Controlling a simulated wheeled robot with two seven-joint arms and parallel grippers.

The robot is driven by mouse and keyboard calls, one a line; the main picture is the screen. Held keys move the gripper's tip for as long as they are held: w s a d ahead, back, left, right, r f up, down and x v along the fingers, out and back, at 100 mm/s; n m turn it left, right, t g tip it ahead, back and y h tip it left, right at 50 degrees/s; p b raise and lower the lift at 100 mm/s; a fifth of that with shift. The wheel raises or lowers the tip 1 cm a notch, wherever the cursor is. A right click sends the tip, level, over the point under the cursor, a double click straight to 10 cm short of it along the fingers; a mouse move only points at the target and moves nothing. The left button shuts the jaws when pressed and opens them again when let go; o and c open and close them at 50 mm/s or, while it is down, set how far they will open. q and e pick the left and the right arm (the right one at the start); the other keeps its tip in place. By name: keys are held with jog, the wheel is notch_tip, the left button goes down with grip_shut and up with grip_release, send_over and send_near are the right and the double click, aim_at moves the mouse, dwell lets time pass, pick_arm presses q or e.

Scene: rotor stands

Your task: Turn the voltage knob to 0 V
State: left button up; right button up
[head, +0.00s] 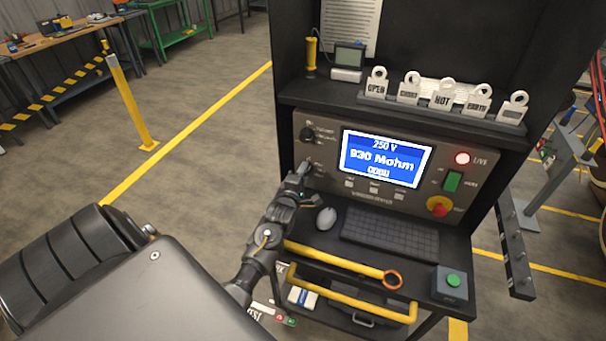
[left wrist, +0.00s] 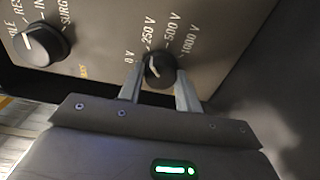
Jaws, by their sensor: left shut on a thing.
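The voltage knob (left wrist: 160,71) is a round black knob on the dark panel, with 0 V, 250 V, 500 V and 1000 V printed around it. Its white pointer line tilts up and left, toward the 250 V mark. My left gripper (left wrist: 157,80) is shut on the knob, one finger on each side. In the head view my left gripper (head: 303,168) reaches the lower left of the panel and mostly covers the knob. The blue screen (head: 384,160) reads 250 V and 930 Mohm. My right gripper is in neither view.
A second black knob (left wrist: 42,45) sits left of the voltage knob, in the head view just above it (head: 308,133). A mouse (head: 326,218) and keyboard (head: 390,236) lie below.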

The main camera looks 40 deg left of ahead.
pick_arm(q)
jog(key=n+p, duration=0.1)
jog(key=n, duration=0.3)
jog(key=shift+n+h+p, duration=0.3)
jog(key=shift+n+p, duration=0.45)
jog(key=shift+n, duration=1.25)
jog(key=o, duration=1)
jog(key=shift+s, duration=0.1)
